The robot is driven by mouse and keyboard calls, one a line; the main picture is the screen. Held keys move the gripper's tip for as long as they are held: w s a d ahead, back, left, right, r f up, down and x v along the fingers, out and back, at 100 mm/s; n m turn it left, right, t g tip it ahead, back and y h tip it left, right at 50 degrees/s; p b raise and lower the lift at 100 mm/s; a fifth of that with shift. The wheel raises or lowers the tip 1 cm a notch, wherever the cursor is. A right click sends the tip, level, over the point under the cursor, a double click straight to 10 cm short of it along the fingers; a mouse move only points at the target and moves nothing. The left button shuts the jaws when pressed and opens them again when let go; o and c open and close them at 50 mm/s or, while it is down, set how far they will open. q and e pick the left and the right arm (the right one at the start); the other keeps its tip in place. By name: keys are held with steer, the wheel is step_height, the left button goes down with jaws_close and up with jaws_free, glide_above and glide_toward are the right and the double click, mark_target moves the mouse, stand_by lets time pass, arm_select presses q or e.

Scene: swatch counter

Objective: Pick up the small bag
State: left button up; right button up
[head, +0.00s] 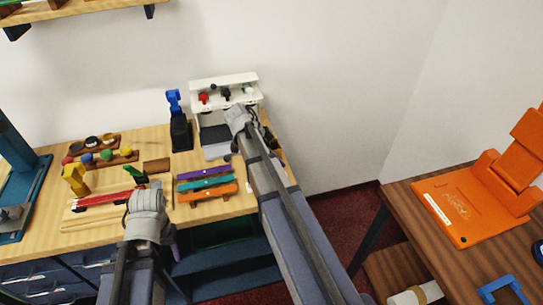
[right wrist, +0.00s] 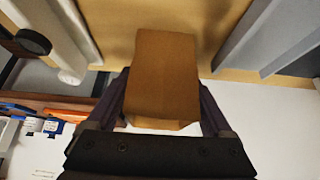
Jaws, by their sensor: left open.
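The small bag is a plain brown block-shaped packet (right wrist: 166,75) in the right wrist view. It stands between the two dark fingers of my right gripper (right wrist: 165,105), deep in the gap and close to both. I cannot tell whether the fingers press on it. In the head view my right gripper (head: 237,113) is at the white stand at the back of the counter; its fingers and the bag are hidden there. My left gripper (head: 141,192) is open over the front of the counter, near the red object on the wooden board.
The white stand (head: 222,80) holds small dark and red items. A blue-and-black device (head: 180,132) stands left of it. Purple, teal and orange strips (head: 206,188) lie on the wooden counter (head: 158,137). A brown table (head: 404,198) with an orange object (head: 462,214) is at right.

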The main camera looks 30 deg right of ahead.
steer(key=c, duration=1.2)
steer(key=shift+o, duration=0.2)
step_height(320, 180, up, 10)
steer(key=p, duration=1)
